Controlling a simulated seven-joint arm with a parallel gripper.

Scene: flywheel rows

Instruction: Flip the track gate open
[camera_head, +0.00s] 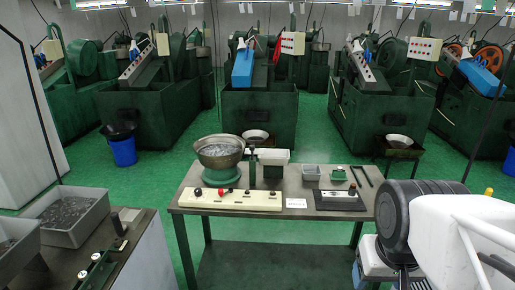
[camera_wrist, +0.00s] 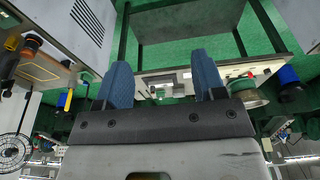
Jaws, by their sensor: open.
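A steel bowl feeder (camera_head: 219,152) stands on a green base at the left of the workbench (camera_head: 300,228). A white track-like block (camera_head: 273,157) and a dark upright post (camera_head: 252,160) are just right of the bowl. I cannot tell which small part is the track gate, or whether it is open. In the wrist view, which looks upside down, my gripper (camera_wrist: 161,82) is open and empty. The bowl (camera_wrist: 247,96) shows small beyond its right finger, and the fingers are well apart from the bench parts.
A cream control panel (camera_head: 230,200) with knobs lies along the bench front. Small grey and green boxes (camera_head: 311,173) and a black plate (camera_head: 339,200) are at its right. A side bench with a grey bin (camera_head: 68,215) stands lower left. Green machines (camera_head: 260,115) fill the back.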

